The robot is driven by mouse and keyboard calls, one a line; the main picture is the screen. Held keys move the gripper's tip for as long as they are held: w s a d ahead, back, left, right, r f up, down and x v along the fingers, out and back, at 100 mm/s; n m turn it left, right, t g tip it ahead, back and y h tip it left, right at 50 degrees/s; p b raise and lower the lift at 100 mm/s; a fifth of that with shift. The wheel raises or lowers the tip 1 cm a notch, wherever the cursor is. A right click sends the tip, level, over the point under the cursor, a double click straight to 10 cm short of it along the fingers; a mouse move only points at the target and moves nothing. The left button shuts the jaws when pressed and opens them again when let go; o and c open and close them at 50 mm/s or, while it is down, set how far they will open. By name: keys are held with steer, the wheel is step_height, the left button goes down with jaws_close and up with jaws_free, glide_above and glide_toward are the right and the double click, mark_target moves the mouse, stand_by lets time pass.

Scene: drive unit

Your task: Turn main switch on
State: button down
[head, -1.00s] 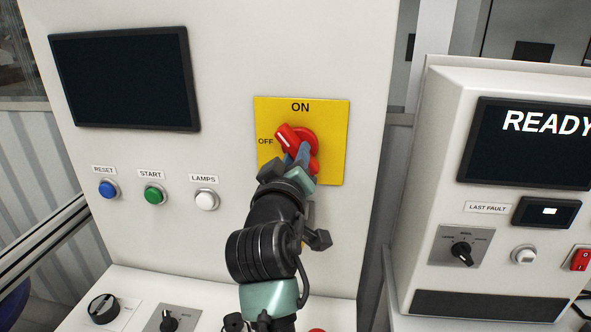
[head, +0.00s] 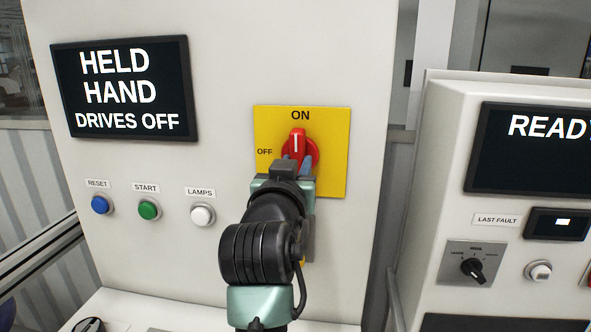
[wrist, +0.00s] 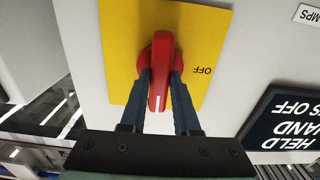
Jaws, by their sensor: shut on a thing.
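The main switch is a red rotary handle (head: 298,144) on a yellow plate (head: 328,165) marked ON at the top and OFF at the left. The handle stands upright, its white mark pointing up at ON. My gripper (head: 291,166) is at the handle from below. In the wrist view the handle (wrist: 160,75) sits between the two blue fingers (wrist: 160,95), which are shut on its sides. The fingers partly hide the handle's lower part in the head view. The left screen (head: 125,92) reads HELD HAND DRIVES OFF.
Blue RESET (head: 101,205), green START (head: 149,210) and white LAMPS (head: 202,215) buttons sit left of the plate. A second cabinet at the right has a screen (head: 535,147) showing READY, cut off at the edge, and a black selector knob (head: 472,267).

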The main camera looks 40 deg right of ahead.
stand_by(0.4)
steer(key=c, duration=0.6)
jaws_free()
steer(key=shift+c, duration=0.2)
steer(key=b+v, duration=0.3)
steer(key=v, duration=1)
